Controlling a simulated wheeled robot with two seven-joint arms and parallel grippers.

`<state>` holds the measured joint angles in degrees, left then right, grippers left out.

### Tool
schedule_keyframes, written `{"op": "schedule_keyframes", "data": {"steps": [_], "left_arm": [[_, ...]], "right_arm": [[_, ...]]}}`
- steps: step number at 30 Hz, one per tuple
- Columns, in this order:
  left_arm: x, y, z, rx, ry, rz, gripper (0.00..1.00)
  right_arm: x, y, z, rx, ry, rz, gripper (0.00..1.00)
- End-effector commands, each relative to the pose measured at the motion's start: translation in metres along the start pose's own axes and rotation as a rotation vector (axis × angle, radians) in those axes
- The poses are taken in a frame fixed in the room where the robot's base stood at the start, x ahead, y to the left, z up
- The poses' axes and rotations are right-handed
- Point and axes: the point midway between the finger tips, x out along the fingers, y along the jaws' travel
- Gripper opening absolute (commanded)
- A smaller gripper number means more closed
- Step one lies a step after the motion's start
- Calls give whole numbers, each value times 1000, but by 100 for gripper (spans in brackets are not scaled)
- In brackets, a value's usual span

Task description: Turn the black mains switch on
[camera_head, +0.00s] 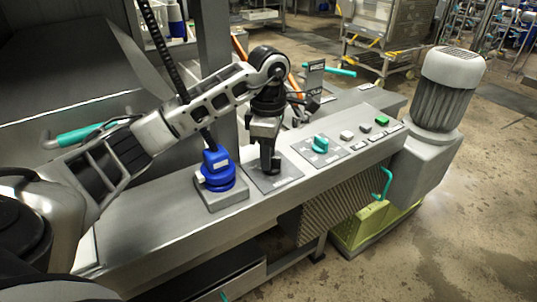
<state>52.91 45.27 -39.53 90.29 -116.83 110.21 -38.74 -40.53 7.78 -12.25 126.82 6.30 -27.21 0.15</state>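My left arm reaches in from the left, and its gripper (269,160) points down over a grey label plate (285,177) on the sloping metal panel. The fingertips are at the plate, close together. A dark shape at the fingertips may be the black mains switch, but it merges with the dark fingers. I cannot tell whether the fingers touch or grip it, or which way the switch points. My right gripper is not in view.
A blue device (217,170) stands left of the gripper. A teal knob (320,144), a white button (346,135) and a green button (381,120) lie to the right. A ribbed grey motor (442,90) stands at the panel's right end.

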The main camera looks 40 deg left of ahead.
Motion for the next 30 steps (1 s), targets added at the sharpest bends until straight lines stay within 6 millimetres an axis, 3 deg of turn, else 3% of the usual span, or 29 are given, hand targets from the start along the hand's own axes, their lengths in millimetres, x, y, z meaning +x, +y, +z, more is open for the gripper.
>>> {"op": "schedule_keyframes", "data": {"steps": [11,15,30], "left_arm": [[6,0,0,1,-2,0,35],[6,0,0,1,-2,0,0],[6,1,0,89,-1,0,0]], "right_arm": [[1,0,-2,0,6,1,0],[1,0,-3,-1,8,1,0],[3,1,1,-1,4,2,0]]}}
